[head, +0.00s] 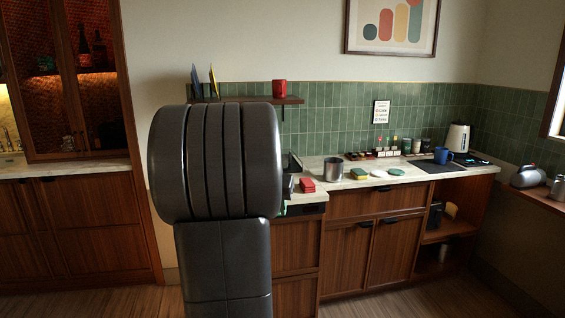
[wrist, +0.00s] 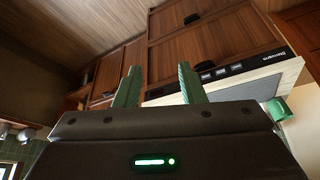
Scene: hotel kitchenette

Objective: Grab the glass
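I cannot make out a clear drinking glass in either view. A grey metallic cup-shaped vessel (head: 333,169) stands upright on the counter in the head view; whether it is the glass I cannot tell. My gripper's two green fingers (wrist: 159,68) stand apart in the wrist view with nothing between them. They show against the wooden cabinet fronts, clear of any object. In the head view my large dark arm link hides the left part of the counter and most of my gripper.
The counter (head: 312,167) holds a red block-like item (head: 307,185), a yellow-green sponge (head: 359,174), a blue mug (head: 443,155) and a white kettle (head: 458,138). A red mug (head: 279,88) stands on the wall shelf. A green object (wrist: 279,109) sits at the right in the wrist view. Floor before the cabinets looks clear.

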